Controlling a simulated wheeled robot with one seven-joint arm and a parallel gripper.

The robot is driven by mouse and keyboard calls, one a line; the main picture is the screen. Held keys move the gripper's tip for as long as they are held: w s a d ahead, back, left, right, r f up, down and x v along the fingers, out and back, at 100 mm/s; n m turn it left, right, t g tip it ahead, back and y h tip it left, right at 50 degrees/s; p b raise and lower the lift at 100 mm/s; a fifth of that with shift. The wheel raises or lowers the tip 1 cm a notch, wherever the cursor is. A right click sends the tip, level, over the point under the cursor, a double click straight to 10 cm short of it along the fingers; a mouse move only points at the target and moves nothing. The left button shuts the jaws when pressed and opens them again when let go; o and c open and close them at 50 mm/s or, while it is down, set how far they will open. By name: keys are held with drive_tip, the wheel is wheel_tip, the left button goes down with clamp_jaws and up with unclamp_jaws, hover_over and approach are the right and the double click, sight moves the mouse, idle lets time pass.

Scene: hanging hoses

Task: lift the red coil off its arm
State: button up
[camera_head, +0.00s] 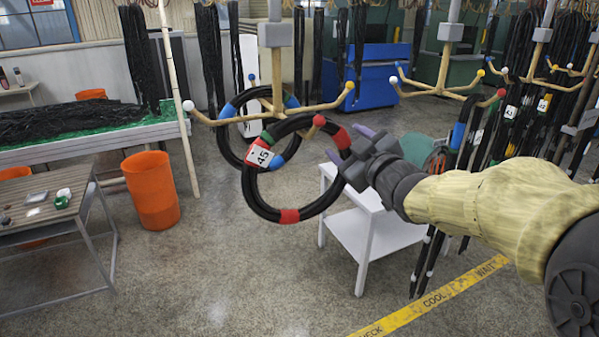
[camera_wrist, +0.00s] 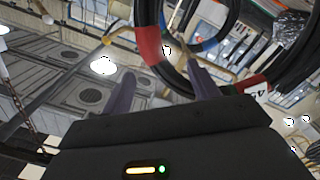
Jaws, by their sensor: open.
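The red coil (camera_head: 289,216) is a black hose ring with red bands and a white tag marked 45. It hangs on a tan hook arm that ends in a red ball (camera_head: 319,121). My gripper (camera_head: 348,143) is open at the coil's upper right side, by a red band. In the wrist view the coil's red band (camera_wrist: 149,43) shows between and beyond the fingertips of my gripper (camera_wrist: 160,72). I cannot tell whether a finger touches the hose. The fingers hide part of the coil.
A second coil with blue bands (camera_head: 228,111) hangs just behind, partly overlapped. Other arms of the tan rack (camera_head: 240,119) spread left and right. A white table (camera_head: 375,232) stands below right, an orange bin (camera_head: 152,190) at left. Floor beneath the coil is clear.

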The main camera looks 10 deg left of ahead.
sight(336, 132)
drive_tip(key=shift+w+a+r+p, duration=0.25)
drive_tip(key=shift+w+p, duration=0.15)
drive_tip(key=shift+p, duration=0.1)
drive_tip(key=p+x, duration=0.2)
drive_tip(key=x, duration=0.1)
drive_tip(key=shift+w+a+r, duration=0.1)
drive_tip(key=shift+a+r, duration=0.05)
drive_tip(key=shift+w+a, duration=0.25)
drive_tip(key=shift+w, duration=0.25)
drive_tip(key=shift+s, duration=0.1)
clamp_jaws()
